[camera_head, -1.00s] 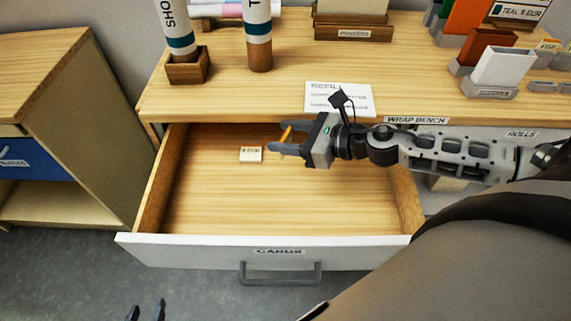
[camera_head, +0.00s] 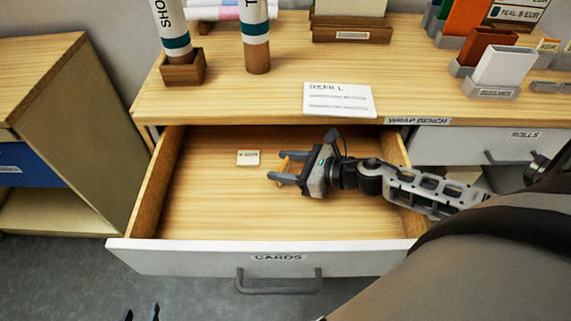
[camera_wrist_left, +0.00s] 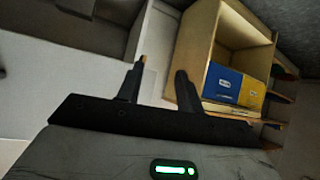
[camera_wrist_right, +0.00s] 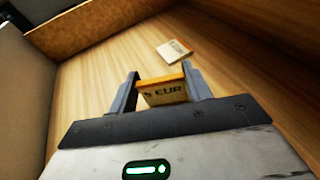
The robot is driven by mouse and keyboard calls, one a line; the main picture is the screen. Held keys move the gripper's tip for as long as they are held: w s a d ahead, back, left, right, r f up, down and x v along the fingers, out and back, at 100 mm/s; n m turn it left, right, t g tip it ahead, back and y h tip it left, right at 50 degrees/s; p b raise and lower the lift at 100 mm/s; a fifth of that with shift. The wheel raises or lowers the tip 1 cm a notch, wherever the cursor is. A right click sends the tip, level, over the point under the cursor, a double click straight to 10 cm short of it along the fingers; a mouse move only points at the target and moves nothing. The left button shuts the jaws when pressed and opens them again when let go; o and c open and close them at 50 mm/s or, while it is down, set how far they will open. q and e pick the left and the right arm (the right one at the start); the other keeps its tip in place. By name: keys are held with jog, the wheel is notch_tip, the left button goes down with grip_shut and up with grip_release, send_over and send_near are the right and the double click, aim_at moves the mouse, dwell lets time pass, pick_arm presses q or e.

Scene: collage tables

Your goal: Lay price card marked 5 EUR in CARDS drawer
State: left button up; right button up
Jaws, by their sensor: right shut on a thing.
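The CARDS drawer (camera_head: 210,215) is pulled open below the wrap bench. My right gripper (camera_head: 281,169) is inside the drawer's outline, shut on a small price card with an orange edge. In the right wrist view the price card (camera_wrist_right: 163,92) reads "5 EUR" between the fingertips, above the wooden drawer floor. Whether it touches the floor I cannot tell. Another small pale card (camera_head: 248,158) lies flat in the drawer, left of the gripper; it also shows in the right wrist view (camera_wrist_right: 173,50). My left gripper (camera_head: 141,313) is open and empty, low in front of the drawer.
The wrap bench (camera_head: 290,75) carries a refill sheet (camera_head: 339,99), wrapping tubes, and coloured card holders at the right. A cabinet with a blue bin (camera_head: 30,165) stands at the left. The left and front drawer floor is clear.

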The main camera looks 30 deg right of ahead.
jog(key=shift+f, duration=0.25)
jog(key=o, duration=0.9)
jog(key=shift+r, duration=0.1)
jog(key=shift+o, duration=0.2)
jog(key=shift+r, duration=0.2)
jog(key=v, duration=1.1)
jog(key=shift+s+b, duration=0.1)
jog(key=shift+b, duration=0.2)
jog(key=shift+s+d+r, duration=0.25)
jog(key=shift+s, duration=0.05)
